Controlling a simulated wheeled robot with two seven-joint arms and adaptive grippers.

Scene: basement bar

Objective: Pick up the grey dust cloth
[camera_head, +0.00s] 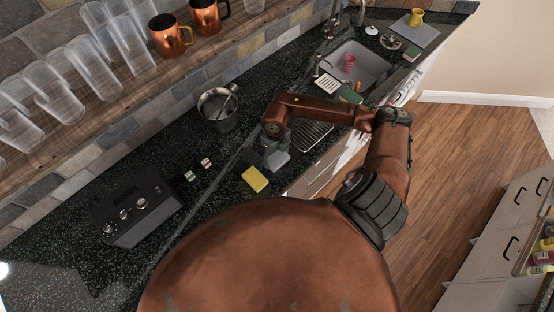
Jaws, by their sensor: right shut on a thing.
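My right arm reaches in from the right over the dark counter, and its gripper (272,152) points down near the counter's front edge. The gripper is shut on a small grey thing, which looks like the grey dust cloth (281,161). The cloth shows just at and to the right of the fingertips, partly hidden by the gripper. I cannot tell whether it still touches the counter. My left gripper is not in view.
A yellow sponge (255,179) lies just left of and nearer than the gripper. A metal pot (218,108) stands behind it. A black box with knobs (137,208) is at the left. A drain rack (311,134) and sink (357,66) lie to the right. Glasses stand on the shelf.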

